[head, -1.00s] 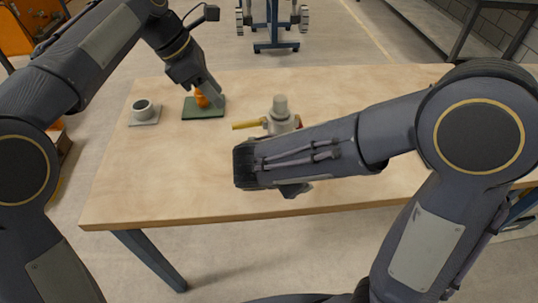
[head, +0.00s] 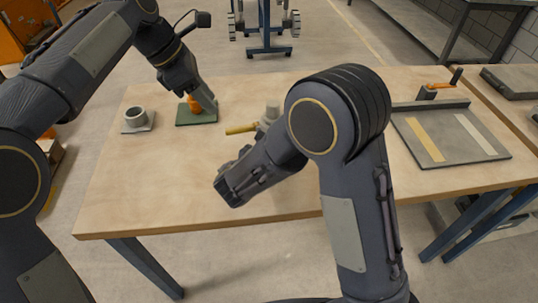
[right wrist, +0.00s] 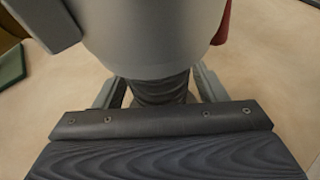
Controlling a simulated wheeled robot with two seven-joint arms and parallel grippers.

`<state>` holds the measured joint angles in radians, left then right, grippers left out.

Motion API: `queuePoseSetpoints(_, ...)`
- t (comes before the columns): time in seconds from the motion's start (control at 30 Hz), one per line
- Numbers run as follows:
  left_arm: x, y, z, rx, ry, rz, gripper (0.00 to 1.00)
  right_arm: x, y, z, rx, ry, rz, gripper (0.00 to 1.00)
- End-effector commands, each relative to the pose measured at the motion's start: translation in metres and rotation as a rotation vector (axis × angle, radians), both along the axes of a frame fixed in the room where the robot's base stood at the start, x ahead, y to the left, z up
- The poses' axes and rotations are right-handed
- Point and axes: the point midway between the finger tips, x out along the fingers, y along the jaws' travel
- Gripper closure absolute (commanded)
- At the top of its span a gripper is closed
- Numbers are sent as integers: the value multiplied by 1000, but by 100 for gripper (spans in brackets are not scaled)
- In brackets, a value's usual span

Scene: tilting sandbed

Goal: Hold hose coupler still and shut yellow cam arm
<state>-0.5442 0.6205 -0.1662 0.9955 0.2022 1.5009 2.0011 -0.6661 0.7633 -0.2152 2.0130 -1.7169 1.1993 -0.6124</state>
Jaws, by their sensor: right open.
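The pale grey hose coupler (head: 272,113) stands on the table in the head view, its lower part hidden by my right arm. The yellow cam arm (head: 241,128) sticks out from it to the left, roughly level. In the right wrist view the coupler's rounded grey body (right wrist: 155,40) fills the top, above a dark ribbed part. My right gripper (right wrist: 160,92) is open, with a finger on either side of that ribbed part; contact cannot be told. My left gripper (head: 208,106) is beside an orange piece (head: 194,103), away from the coupler; its jaw opening is unclear.
The orange piece is on a green pad (head: 186,119). A grey ring on a square base (head: 137,119) stands to its left. A flat grey tray with two strips (head: 447,151) lies at the right. The table's front left (head: 140,195) is clear.

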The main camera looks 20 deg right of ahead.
Motion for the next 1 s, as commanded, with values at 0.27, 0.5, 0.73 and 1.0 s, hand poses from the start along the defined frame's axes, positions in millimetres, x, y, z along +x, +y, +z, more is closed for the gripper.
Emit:
queuePoseSetpoints(0.27, 0, 0, 0, 0, 0, 0, 64, 5, -5, -3, 1, 0, 1, 35)
queuePoseSetpoints(0.5, 0, 0, 0, 0, 0, 0, 64, 5, -5, -3, 1, 1, 0, 52)
queuePoseSetpoints(0.73, 0, 0, 0, 0, 0, 0, 64, 5, -4, -3, 1, 1, 0, 82)
queuePoseSetpoints(1.0, 0, 1, 0, -7, -16, -34, 85, 5, -4, -3, 1, 1, 0, 96)
